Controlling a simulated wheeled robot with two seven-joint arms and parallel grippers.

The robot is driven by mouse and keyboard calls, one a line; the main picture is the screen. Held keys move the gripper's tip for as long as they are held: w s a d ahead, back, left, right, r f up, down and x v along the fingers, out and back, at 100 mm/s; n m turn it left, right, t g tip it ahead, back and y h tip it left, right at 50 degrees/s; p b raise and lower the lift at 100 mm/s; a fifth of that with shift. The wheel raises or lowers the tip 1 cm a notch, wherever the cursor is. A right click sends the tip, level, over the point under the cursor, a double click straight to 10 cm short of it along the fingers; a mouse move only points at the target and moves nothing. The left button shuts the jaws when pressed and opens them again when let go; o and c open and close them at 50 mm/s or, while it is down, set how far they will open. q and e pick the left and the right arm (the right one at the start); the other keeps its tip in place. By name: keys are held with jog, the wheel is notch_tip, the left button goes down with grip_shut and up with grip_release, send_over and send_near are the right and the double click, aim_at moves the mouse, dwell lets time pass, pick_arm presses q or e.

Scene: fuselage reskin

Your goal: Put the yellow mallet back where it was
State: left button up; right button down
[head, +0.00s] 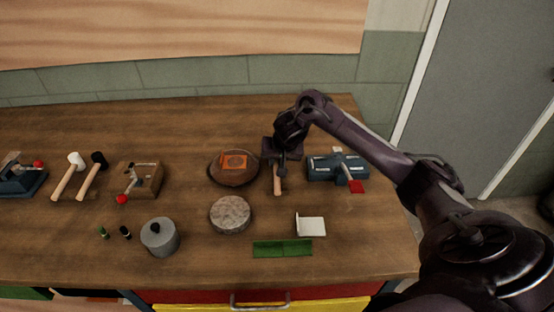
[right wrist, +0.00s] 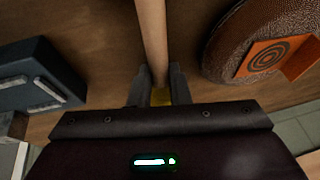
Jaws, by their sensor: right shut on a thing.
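The yellow mallet shows its pale wooden handle (head: 277,180) in the head view, pointing toward the front of the table, with its head hidden under my gripper. In the right wrist view the handle (right wrist: 153,40) runs up between the fingers, and a bit of yellow (right wrist: 160,96) shows at its base. My right gripper (head: 281,160) is shut on the mallet, low over the back of the table. It is between the brown round pad with the orange square and the blue tool. I cannot tell whether the mallet touches the table. My left gripper is not in view.
The brown round pad (head: 232,174) lies close left, the blue tool (head: 325,168) close right. A grey round block (head: 230,214), a white piece (head: 311,226) and a green strip (head: 282,248) lie in front. White and black mallets (head: 75,161) lie far left.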

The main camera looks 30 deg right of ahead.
jog(key=c, duration=1.4)
grip_release()
jog(key=shift+o, duration=0.2)
jog(key=shift+s+r, duration=0.1)
jog(key=shift+r, duration=0.3)
jog(key=p+v, duration=0.1)
jog(key=v, duration=0.4)
jog(key=p+v, duration=0.3)
jog(key=v, duration=0.3)
jog(key=shift+r+p, duration=0.25)
jog(key=shift+p, duration=0.1)
jog(key=shift+s+a, duration=0.1)
